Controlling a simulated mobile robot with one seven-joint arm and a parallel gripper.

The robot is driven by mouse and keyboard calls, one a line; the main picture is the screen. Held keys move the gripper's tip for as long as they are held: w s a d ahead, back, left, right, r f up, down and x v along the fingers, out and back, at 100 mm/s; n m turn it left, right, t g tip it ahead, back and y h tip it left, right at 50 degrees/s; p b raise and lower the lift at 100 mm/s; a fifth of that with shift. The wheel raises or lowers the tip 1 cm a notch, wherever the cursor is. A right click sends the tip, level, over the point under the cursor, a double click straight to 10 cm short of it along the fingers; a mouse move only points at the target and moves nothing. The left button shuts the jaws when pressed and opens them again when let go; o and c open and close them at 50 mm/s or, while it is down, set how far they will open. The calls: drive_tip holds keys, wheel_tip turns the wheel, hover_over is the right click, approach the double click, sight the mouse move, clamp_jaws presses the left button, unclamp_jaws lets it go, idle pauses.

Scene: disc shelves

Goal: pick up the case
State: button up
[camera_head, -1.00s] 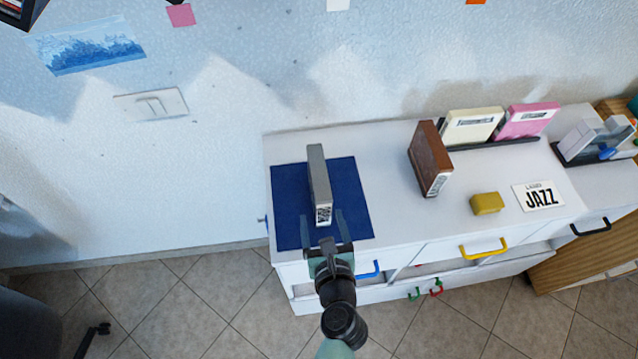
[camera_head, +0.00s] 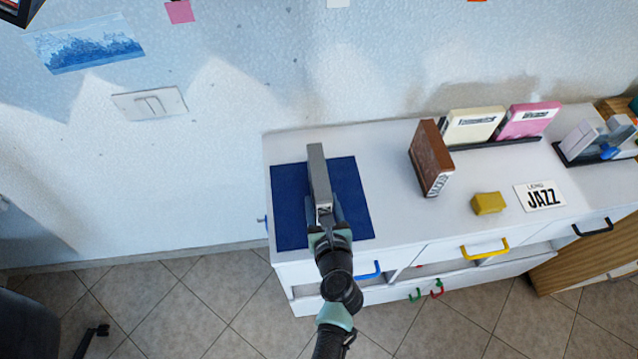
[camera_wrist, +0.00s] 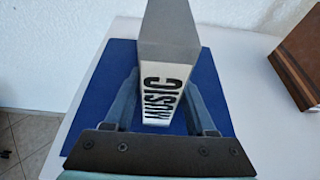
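A grey case (camera_head: 319,172) stands upright on a dark blue mat (camera_head: 352,195) at the left end of the white cabinet top. In the wrist view the case (camera_wrist: 168,42) shows a white spine lettered MUSIC facing me. My gripper (camera_head: 325,208) is at the near end of the case, with one finger on each side of it. In the wrist view my gripper (camera_wrist: 165,92) has its fingers spread, wider apart than the spine. The fingers partly hide the case's lower sides, so contact cannot be seen.
A brown case (camera_head: 431,158) stands to the right on the white cabinet (camera_head: 390,206). Behind it, a cream case (camera_head: 472,125) and a pink case (camera_head: 527,118) stand in a dark rack. A yellow block (camera_head: 488,203) and a JAZZ card (camera_head: 540,196) lie further right.

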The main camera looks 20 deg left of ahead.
clamp_jaws()
drive_tip(key=shift+r, duration=0.15)
